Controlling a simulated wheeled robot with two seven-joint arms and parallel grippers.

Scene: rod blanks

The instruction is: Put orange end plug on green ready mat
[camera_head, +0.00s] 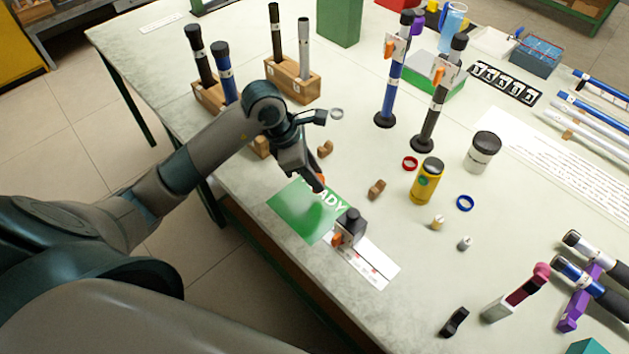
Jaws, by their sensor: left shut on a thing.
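My left gripper (317,183) hangs over the far right part of the green ready mat (298,215), pointing down. It is shut on a small orange piece, which looks like the orange end plug (322,179); the fingers hide most of it. I cannot tell whether the plug touches the mat. The mat lies flat near the table's front edge, with white READY lettering partly covered by the gripper. My right gripper is not in view.
A white printed card (370,265) lies right of the mat. Wooden blocks (293,82) holding upright rods stand behind the arm. A yellow cylinder (427,181), a small brown block (377,189) and coloured rings lie to the right.

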